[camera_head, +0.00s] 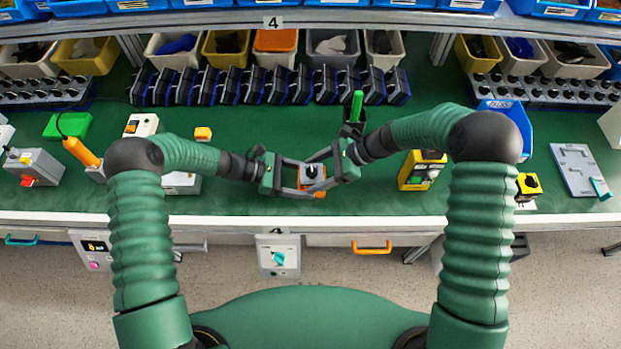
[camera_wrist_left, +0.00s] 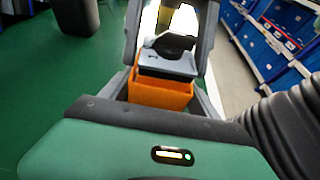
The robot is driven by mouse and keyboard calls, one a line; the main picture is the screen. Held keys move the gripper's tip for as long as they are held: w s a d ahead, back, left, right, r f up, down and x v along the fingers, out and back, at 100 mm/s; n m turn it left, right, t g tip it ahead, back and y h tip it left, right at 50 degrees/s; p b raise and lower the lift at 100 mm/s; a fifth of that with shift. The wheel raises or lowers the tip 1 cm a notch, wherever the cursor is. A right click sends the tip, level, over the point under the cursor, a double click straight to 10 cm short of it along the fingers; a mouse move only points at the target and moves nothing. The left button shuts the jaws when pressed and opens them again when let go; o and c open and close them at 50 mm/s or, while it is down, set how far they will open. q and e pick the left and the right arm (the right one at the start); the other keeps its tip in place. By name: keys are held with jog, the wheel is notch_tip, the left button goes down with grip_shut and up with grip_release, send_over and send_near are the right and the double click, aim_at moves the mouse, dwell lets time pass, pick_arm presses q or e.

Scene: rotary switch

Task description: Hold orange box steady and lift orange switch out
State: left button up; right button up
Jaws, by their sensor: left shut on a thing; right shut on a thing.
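The small orange box (camera_head: 318,186) stands near the front edge of the green table, between my two grippers. It also shows in the left wrist view (camera_wrist_left: 158,94). The switch (camera_head: 312,171) has a grey top plate and a black knob; in the left wrist view the switch (camera_wrist_left: 170,52) sits at the box's mouth, its dark body showing above the rim. My left gripper (camera_head: 301,190) is shut on the orange box from the left. My right gripper (camera_head: 317,165) is shut at the switch from the right. The fingers partly hide both things.
A black holder with a green handle (camera_head: 356,108) stands behind my right gripper. A row of dark switch units (camera_head: 270,86) lines the back.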

pick_arm(q)
jog(key=shift+f, duration=0.1)
pick_arm(e)
jog(key=shift+w+r, duration=0.1)
jog(key=shift+r, duration=1.05)
jog(key=c, duration=0.3)
jog(key=shift+o, duration=0.2)
jog(key=shift+r, duration=2.7)
pick_arm(q)
jog(key=o, duration=1.5)
jog(key=v, duration=1.2)
jog(key=shift+a, duration=0.1)
